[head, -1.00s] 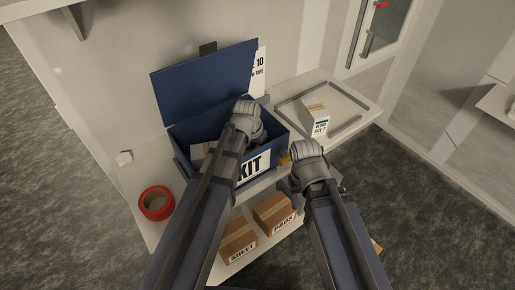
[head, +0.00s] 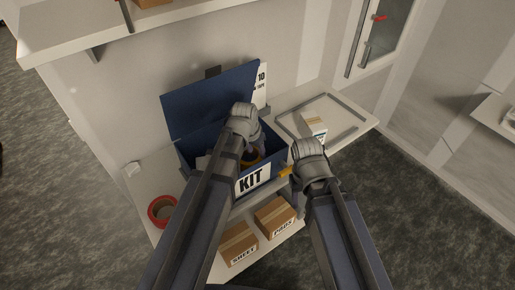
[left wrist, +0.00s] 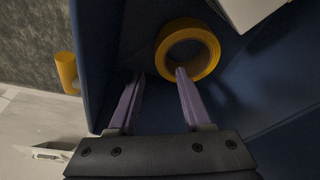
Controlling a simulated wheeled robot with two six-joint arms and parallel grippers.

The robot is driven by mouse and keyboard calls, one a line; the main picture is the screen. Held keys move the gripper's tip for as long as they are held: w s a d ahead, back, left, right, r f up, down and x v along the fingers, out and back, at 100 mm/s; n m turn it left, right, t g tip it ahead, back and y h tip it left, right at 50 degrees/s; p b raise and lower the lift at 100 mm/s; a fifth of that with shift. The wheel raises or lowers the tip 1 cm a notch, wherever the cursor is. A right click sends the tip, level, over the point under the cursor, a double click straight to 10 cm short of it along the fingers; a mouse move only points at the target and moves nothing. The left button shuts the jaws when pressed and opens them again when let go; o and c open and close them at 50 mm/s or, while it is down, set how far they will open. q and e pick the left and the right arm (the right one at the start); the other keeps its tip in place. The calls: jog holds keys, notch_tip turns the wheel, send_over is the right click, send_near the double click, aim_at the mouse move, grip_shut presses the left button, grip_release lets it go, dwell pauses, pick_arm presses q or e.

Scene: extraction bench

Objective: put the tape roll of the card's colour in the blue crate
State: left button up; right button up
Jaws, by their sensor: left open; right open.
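The blue crate (head: 186,151), marked KIT, stands on the bench with its lid (head: 212,97) open. A yellow tape roll (left wrist: 166,63) lies inside it in the left wrist view. My left gripper (left wrist: 157,72) is open in the crate; its right fingertip overlaps the roll's near rim in the picture, and contact is unclear. A red tape roll (head: 154,213) lies on the bench left of the crate. My right gripper (head: 299,181) is open in front of the crate, fingertips mostly hidden.
A yellow piece (left wrist: 67,72) is outside the crate wall. A small labelled box (head: 313,126) stands on the framed area at right. Cartons SHEET (head: 238,244) and PADS (head: 274,216) sit on the lower shelf. An upper shelf (head: 165,22) juts out at top left.

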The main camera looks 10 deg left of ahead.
pick_arm(q)
jog(key=shift+p+v, duration=1.55)
jog(key=shift+v, duration=0.75)
pick_arm(e)
jog(key=shift+r, duration=2.2)
